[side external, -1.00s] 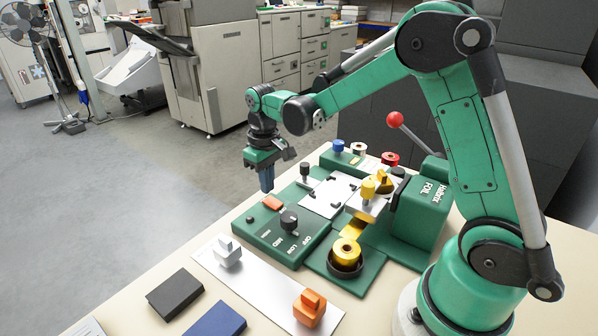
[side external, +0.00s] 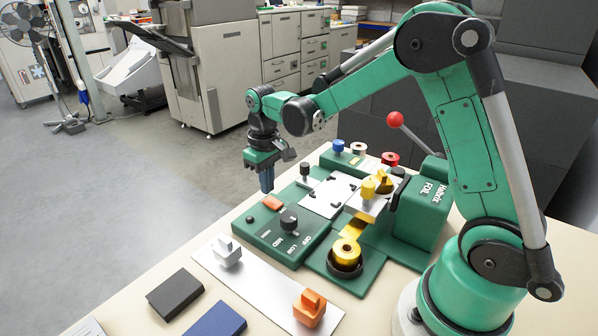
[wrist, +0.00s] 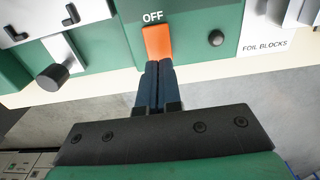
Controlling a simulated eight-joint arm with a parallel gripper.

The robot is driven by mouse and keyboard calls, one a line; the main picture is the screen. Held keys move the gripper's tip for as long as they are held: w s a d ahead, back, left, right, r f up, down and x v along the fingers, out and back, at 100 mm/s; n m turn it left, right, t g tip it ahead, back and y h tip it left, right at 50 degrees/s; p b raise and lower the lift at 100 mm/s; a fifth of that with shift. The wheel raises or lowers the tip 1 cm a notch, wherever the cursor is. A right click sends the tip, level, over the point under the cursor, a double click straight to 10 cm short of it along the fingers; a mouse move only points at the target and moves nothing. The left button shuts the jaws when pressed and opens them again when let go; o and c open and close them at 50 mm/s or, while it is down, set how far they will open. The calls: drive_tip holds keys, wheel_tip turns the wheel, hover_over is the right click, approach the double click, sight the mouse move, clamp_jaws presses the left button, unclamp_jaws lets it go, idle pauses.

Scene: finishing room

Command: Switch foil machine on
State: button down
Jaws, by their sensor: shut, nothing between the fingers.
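The foil machine (side external: 420,222) is green, with a panel carrying a black dial (side external: 289,220) and an orange rocker switch (side external: 272,202). In the wrist view the orange switch (wrist: 158,42) is at the top centre, with the word OFF printed beside it. My gripper (side external: 267,189) points down at the panel's far edge, right by the switch. In the wrist view its blue fingers (wrist: 158,66) are shut together and empty, with their tips at the near end of the switch. I cannot tell whether they touch it.
A black knob (wrist: 57,77) and a small black button (wrist: 216,38) flank the switch. A gold foil roll (side external: 347,250) and a red-ball lever (side external: 395,119) stand further right. A tray strip (side external: 262,284) holds a grey and an orange block. Open floor lies beyond the table edge.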

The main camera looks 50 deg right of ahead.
sight(269, 200)
drive_tip(key=shift+f, duration=1.1)
idle(0.3)
drive_tip(key=shift+r, duration=3.55)
drive_tip(key=shift+s+r, duration=0.1)
drive_tip(key=s+a+r+t, duration=0.3)
drive_tip(key=s+a+t, duration=0.2)
drive_tip(key=s, duration=0.5)
drive_tip(key=shift+s+t, duration=0.4)
drive_tip(key=shift+t, duration=0.7)
